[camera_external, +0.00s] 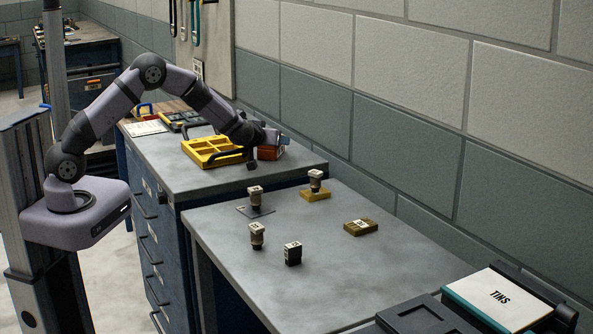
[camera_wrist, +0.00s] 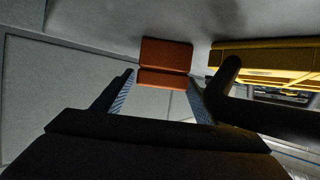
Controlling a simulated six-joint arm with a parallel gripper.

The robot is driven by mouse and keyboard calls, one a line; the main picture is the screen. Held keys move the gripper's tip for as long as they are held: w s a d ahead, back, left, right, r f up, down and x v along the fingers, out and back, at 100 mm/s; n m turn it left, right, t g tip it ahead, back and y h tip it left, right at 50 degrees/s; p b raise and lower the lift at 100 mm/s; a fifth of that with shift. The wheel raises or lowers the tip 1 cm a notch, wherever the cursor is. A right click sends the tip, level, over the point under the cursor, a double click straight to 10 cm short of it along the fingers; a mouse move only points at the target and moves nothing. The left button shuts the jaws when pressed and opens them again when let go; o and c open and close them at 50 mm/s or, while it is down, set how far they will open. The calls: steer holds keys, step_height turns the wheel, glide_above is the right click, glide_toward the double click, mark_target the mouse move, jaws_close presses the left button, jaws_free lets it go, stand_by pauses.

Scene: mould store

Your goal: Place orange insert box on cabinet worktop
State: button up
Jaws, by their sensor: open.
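The orange insert box (camera_external: 268,153) sits on the grey cabinet worktop (camera_external: 185,178), close to the wall and right of the yellow tray. My gripper (camera_external: 272,137) is at the box in the external view, partly hiding it. In the wrist view the orange box (camera_wrist: 165,52) lies just ahead of the fingertips, between their lines. My gripper (camera_wrist: 160,82) is open there, with one finger on each side. Whether a finger touches the box cannot be told.
The yellow compartment tray (camera_external: 212,152) stands left of the box; it also shows in the wrist view (camera_wrist: 265,58). The front table (camera_external: 275,290) is lower and carries several small stamps and blocks. The wall (camera_external: 330,120) is close behind. The cabinet's front area is clear.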

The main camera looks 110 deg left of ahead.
steer(key=b+v, duration=0.2)
steer(key=v, duration=0.4)
steer(key=shift+d+r, duration=0.1)
steer(key=shift+d, duration=0.3)
steer(key=shift+d+r, duration=0.1)
steer(key=shift+d, duration=0.15)
